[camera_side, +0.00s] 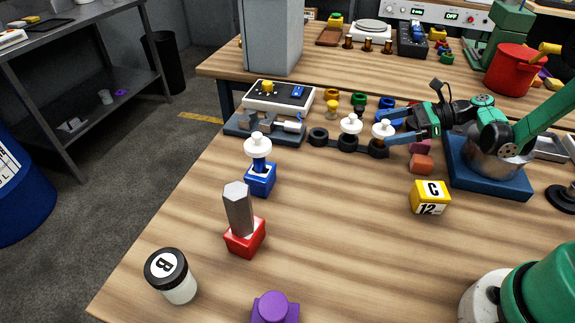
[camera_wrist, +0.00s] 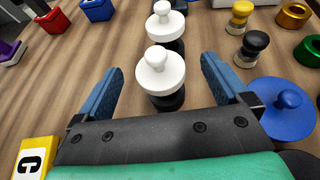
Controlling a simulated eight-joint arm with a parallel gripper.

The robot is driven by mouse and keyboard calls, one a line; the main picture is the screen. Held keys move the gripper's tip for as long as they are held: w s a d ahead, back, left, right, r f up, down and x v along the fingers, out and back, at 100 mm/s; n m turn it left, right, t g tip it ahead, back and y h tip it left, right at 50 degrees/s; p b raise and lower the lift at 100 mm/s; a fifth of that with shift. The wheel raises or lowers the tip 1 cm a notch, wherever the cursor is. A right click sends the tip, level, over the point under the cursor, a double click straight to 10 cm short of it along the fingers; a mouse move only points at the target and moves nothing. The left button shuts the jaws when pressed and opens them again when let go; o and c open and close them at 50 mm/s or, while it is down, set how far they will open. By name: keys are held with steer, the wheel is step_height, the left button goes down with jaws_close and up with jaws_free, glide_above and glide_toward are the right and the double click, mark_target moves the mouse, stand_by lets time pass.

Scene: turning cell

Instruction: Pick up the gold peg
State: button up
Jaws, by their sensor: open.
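The gold peg (camera_side: 379,142) has a white knobbed cap and stands upright in the right socket of a black three-socket rack (camera_side: 363,147). Only a little of its gold shaft shows below the cap. My gripper (camera_side: 388,129) is open at this cap, coming from the right. In the wrist view the white cap (camera_wrist: 160,72) lies between the two blue fingers of my open gripper (camera_wrist: 161,66), with a gap on each side. Its shaft is hidden there.
Another white-capped peg (camera_side: 350,127) stands in the middle socket; the left socket is empty. A yellow cube (camera_side: 430,198) marked C and a red block (camera_side: 421,164) lie in front.

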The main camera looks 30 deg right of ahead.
mark_target(386, 129)
steer(key=shift+x, duration=2)
steer(key=shift+c, duration=0.2)
jaws_close()
